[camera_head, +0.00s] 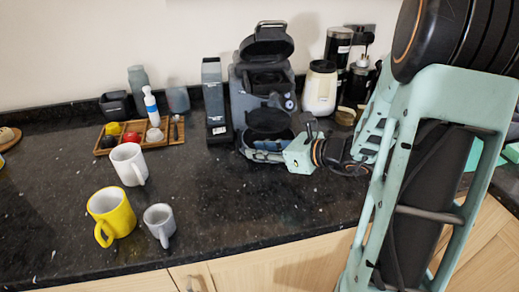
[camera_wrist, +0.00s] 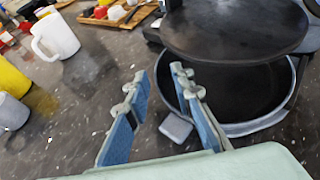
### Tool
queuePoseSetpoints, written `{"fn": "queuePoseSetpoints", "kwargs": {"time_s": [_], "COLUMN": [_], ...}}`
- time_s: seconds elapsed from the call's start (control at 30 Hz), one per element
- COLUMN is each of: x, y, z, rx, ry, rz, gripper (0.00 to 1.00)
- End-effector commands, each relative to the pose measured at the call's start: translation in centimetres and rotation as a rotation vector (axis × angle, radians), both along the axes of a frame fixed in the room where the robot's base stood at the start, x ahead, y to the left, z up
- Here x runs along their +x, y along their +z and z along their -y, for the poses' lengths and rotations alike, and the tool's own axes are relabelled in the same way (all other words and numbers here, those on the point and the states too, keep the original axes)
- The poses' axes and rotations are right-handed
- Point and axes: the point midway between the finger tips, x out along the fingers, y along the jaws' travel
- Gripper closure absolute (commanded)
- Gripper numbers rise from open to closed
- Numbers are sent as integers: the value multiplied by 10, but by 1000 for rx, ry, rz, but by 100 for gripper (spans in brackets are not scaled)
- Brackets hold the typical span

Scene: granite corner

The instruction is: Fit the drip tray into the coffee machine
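The grey coffee machine (camera_head: 240,98) stands against the back wall with its top lid raised. At its foot, a dark round disc (camera_wrist: 235,28) sits above an open, dark, round basin with a grey rim (camera_wrist: 262,126). The basin looks like the drip tray, but I cannot tell for certain; a small grey tab (camera_wrist: 175,128) shows at its near left. My gripper (camera_wrist: 160,72) is at the basin's left side, fingers apart. The basin's rim shows between the fingers, and the right finger overlaps the basin. In the head view my gripper (camera_head: 288,152) is at the machine's front right.
A white mug (camera_head: 128,163), a yellow mug (camera_head: 112,212) and a grey mug (camera_head: 160,222) stand at left. A wooden tray (camera_head: 103,151) with small items lies behind them. A cream canister (camera_head: 320,90) stands right of the machine. The counter in front is clear.

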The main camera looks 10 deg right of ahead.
Motion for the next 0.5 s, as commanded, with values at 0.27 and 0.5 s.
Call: {"fn": "queuePoseSetpoints", "kwargs": {"time_s": [0.27,0.5], "x": [0,-23], "y": [3,19], "z": [0,22], "rx": [0,-1], "ry": [0,-5], "rz": [0,2], "gripper": [78,78]}}
